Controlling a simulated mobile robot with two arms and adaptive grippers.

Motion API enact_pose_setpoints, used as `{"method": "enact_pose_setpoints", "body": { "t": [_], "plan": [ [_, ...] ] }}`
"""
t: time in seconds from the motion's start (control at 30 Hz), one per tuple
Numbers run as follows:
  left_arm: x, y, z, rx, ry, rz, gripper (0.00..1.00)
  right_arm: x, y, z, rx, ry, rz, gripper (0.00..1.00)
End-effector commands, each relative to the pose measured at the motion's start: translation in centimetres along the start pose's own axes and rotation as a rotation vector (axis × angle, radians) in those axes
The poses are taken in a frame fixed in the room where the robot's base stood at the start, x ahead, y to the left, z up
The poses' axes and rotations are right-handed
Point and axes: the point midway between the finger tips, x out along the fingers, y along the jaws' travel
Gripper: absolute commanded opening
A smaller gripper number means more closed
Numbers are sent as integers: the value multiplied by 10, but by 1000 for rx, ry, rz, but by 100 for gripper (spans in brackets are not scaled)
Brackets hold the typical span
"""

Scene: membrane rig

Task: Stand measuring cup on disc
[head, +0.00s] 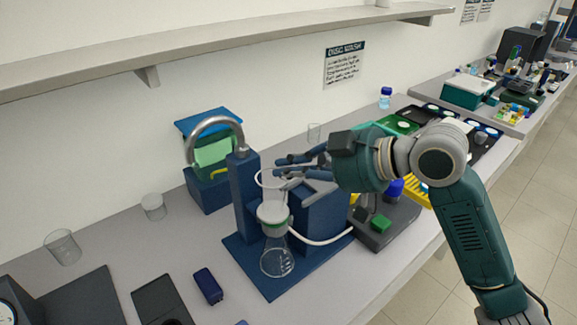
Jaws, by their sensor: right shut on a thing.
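A clear measuring cup (268,179) is in the fingers of my right gripper (282,172), which comes in from the right and is shut on it. The cup looks upright, directly above the pale round disc (272,212) on top of the filter holder. I cannot tell whether the cup's bottom touches the disc. The fingers hide part of the cup's right side. My left gripper is not in view.
A blue box with a green panel (210,178) stands behind the rig. Clear beakers (153,207) (62,247) stand at left. A dark blue block (208,286) lies in front. A grey device (385,225) is right of the rig, and a shelf (215,40) hangs above.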

Motion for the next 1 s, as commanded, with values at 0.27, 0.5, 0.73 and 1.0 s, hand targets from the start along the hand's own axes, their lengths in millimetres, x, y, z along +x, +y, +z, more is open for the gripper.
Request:
{"method": "enact_pose_setpoints", "body": {
  "t": [0.27, 0.5, 0.73, 1.0],
  "plan": [
    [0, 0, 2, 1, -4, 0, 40, 0, 0, 1, 0, 1, 0, 0],
    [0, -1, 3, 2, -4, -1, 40, 1, 0, 2, 0, 0, 0, 26],
    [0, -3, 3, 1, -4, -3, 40, 1, 0, 2, 0, 0, 0, 28],
    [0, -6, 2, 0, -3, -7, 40, -19, 1, 2, -2, -1, 4, 28]
  ]
}}
